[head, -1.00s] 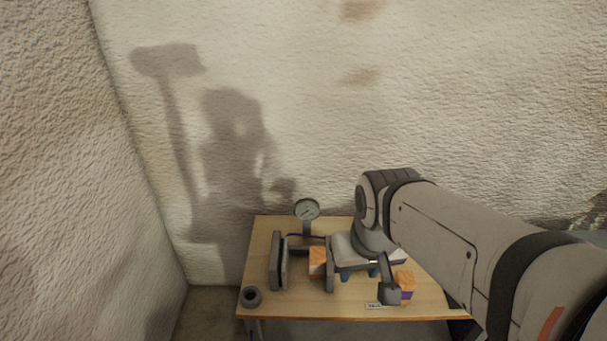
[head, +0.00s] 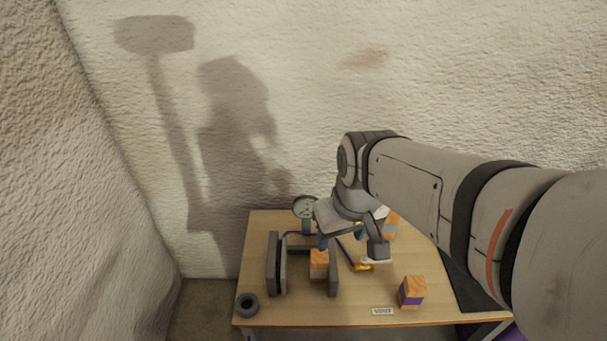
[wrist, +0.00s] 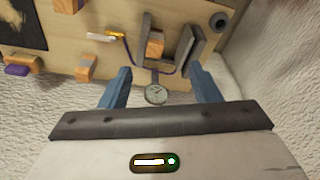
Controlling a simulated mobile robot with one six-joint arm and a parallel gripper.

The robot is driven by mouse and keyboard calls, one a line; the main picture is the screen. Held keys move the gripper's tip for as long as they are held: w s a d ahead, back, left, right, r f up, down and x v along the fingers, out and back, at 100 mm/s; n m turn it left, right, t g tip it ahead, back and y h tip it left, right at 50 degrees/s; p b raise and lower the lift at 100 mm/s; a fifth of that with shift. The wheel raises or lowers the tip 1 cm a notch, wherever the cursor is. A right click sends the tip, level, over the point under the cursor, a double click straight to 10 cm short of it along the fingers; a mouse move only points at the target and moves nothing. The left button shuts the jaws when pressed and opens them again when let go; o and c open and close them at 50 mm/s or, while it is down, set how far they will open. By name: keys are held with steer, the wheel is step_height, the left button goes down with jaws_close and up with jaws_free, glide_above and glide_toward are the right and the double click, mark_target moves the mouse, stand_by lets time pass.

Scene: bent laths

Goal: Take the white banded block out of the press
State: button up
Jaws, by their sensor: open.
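The press has two dark grey upright plates (head: 334,272) on the wooden table. A block (head: 319,262) with an orange wood top stands between the plates. A pale band shows faintly on its side in the head view. The same block (wrist: 155,44) shows between the plates in the wrist view. My gripper (head: 341,240) is open and empty, above and behind the right side of the press. In the wrist view its blue fingers (wrist: 160,72) are wide apart, with the gauge between them and the press beyond. The fingers appear clear of the block.
A round gauge (head: 303,207) stands behind the press. A yellow-ended piece (head: 362,267) and a dark hose lie right of it. A purple-banded block (head: 411,292) stands front right; another block (head: 392,223) is partly behind my arm. A dark ring (head: 246,304) lies front left.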

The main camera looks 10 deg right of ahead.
mark_target(324, 256)
steer(key=shift+o, duration=1.4)
steer(key=w+f+n+y+b, duration=0.1)
steer(key=w+f+n+b, duration=0.2)
steer(key=f, duration=0.3)
steer(key=w+f+n+g+y+b, duration=0.1)
steer(key=w+f+n+b, duration=0.2)
steer(key=f, duration=0.3)
steer(key=shift+w+d+n+b, duration=0.15)
steer(key=shift+w+n+b, duration=0.2)
steer(key=shift+w+n, duration=0.1)
steer(key=w+f+n+b, duration=0.2)
steer(key=f, duration=0.2)
steer(key=w+d+f+n+y+b, duration=0.1)
steer(key=w+f+n+b, duration=0.1)
steer(key=f, duration=0.3)
steer(key=w+d+f+n+y+b, duration=0.1)
steer(key=w+f+n+b, duration=0.1)
steer(key=w+f+n, duration=0.1)
steer(key=shift+w+d+f, duration=0.1)
steer(key=shift+d+f, duration=0.05)
steer(key=shift+f, duration=0.5)
steer(key=shift+b+x, duration=0.7)
steer(key=shift+x, duration=3.2)
steer(key=shift+c, duration=0.4)
steer(key=c, duration=1.1)
